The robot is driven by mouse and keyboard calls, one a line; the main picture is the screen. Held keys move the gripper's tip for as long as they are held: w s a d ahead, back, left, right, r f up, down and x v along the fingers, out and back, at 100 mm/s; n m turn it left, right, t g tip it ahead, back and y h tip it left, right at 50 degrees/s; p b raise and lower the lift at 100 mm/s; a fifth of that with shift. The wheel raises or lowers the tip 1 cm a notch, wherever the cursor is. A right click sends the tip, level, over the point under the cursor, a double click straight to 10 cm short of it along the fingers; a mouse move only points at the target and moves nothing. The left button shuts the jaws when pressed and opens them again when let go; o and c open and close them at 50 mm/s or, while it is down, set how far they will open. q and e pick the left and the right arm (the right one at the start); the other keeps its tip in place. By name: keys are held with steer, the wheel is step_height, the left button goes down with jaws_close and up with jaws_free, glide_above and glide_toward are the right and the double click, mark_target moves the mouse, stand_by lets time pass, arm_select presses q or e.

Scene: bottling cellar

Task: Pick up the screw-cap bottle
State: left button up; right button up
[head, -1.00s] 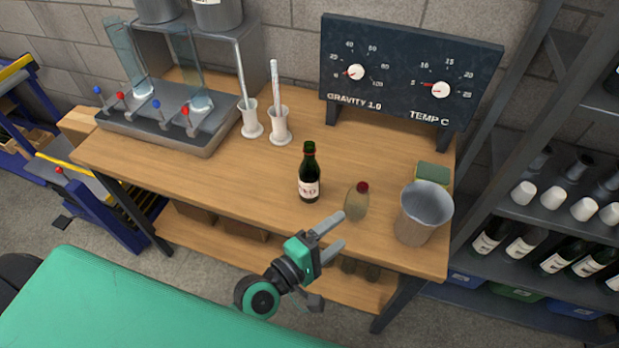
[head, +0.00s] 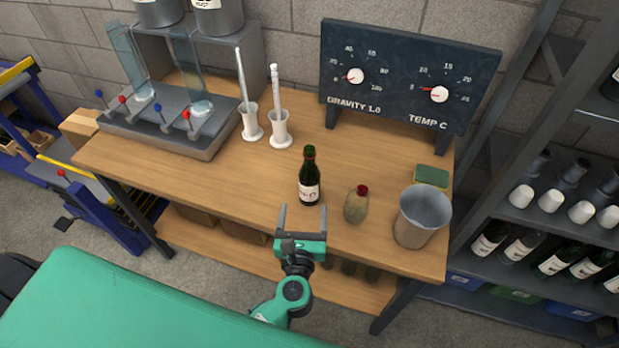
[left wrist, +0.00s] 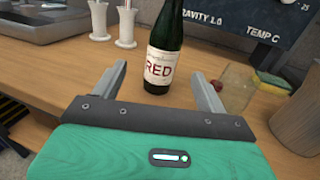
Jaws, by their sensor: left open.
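A dark green bottle (head: 309,178) with a white label stands upright near the front of the wooden bench. In the left wrist view the bottle (left wrist: 160,68) shows "RED" on its label; its top is cut off there. My left gripper (head: 303,208) is open and empty at the bench's front edge. Its two fingers point at the bottle's lower part, one to each side as seen from the wrist, with the bottle just beyond the tips.
A grey metal bucket (head: 422,218) and a green-yellow sponge (head: 431,176) are on the bench's right. Two white cylinder stands (head: 280,130) are behind to the left, beside a lever-fitted filler (head: 165,130). A gauge board (head: 405,80) stands at the back.

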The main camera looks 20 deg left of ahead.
mark_target(309, 187)
arm_select(q)
steer(key=p+x, duration=0.1)
steer(key=x, duration=0.4)
steer(key=shift+w+r, duration=0.15)
steer(key=shift+w, duration=0.15)
steer(key=p+x, duration=0.1)
steer(key=x, duration=0.1)
steer(key=p+x, duration=0.1)
steer(key=x, duration=0.1)
steer(key=shift+d, duration=0.25)
steer(key=shift+w, duration=0.35)
steer(key=c, duration=1.3)
steer(key=shift+r, duration=0.15)
